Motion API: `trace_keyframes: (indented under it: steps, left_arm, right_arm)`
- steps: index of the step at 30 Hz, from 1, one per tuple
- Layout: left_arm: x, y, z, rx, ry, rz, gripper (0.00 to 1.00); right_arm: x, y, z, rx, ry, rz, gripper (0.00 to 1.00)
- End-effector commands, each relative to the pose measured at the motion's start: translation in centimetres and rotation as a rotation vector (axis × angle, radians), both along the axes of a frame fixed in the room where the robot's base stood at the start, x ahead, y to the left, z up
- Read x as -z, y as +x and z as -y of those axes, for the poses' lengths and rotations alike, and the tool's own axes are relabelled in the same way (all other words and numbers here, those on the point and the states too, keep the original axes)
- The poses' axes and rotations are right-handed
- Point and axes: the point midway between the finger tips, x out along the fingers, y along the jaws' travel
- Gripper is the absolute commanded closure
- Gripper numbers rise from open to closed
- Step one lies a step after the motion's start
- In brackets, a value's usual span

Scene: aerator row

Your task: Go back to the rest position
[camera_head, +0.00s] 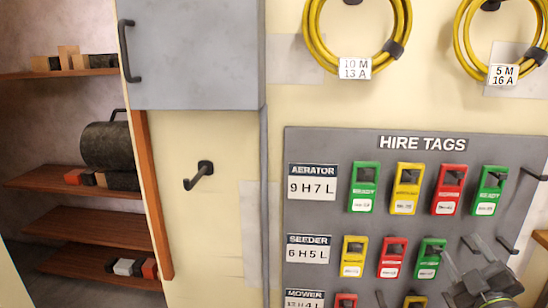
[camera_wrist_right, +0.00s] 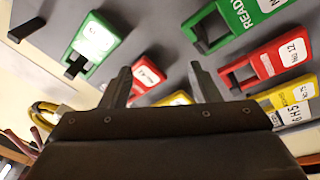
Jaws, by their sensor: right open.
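My right gripper (camera_head: 466,258) is at the lower right of the head view, in front of the grey hire tags board (camera_head: 335,145). In the right wrist view its two fingers (camera_wrist_right: 162,80) stand apart with nothing held between them. The aerator row has a green tag (camera_head: 364,187), a yellow tag (camera_head: 407,188), a red tag (camera_head: 449,189) and a green tag (camera_head: 490,190) at its right. The seeder row has a yellow tag (camera_head: 353,256), a red tag (camera_head: 392,257) and a green tag (camera_head: 428,258). My left gripper is not in view.
Bare pegs (camera_head: 534,174) stick out at the board's right. Yellow cable coils (camera_head: 357,75) hang above it. A grey cabinet (camera_head: 192,55) with a handle and a dark wall hook (camera_head: 198,175) are left of the board. Wooden shelves (camera_head: 85,190) with several items stand far left.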

Motion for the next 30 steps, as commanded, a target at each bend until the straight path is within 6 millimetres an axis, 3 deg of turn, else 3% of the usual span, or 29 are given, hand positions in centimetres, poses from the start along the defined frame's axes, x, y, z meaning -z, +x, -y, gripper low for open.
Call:
trace_keyframes:
  steps: [1,6,9,12,18,23,30]
  left_arm:
    - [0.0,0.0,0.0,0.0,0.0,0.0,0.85]
    - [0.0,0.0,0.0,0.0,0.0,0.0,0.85]
    - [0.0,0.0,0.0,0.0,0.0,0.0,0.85]
    - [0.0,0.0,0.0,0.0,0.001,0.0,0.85]
    - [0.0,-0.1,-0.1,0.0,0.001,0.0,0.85]
    - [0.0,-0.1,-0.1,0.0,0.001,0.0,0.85]
    - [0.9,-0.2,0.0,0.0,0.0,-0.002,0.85]
  right_arm:
    - [3.6,-1.6,0.2,0.055,0.093,-0.089,0.44]
    - [14.2,-8.3,-0.1,0.244,0.354,-0.407,0.44]
    - [19.4,-13.3,-1.3,0.342,0.489,-0.602,0.44]
    - [23.0,-18.1,-2.9,0.417,0.593,-0.773,0.44]
    - [27.1,-26.2,-6.3,0.519,0.75,-1.049,0.44]
    - [28.5,-31.9,-9.3,0.574,0.851,-1.237,0.44]
    - [35.0,-29.8,-8.3,0.581,0.84,-1.249,0.44]
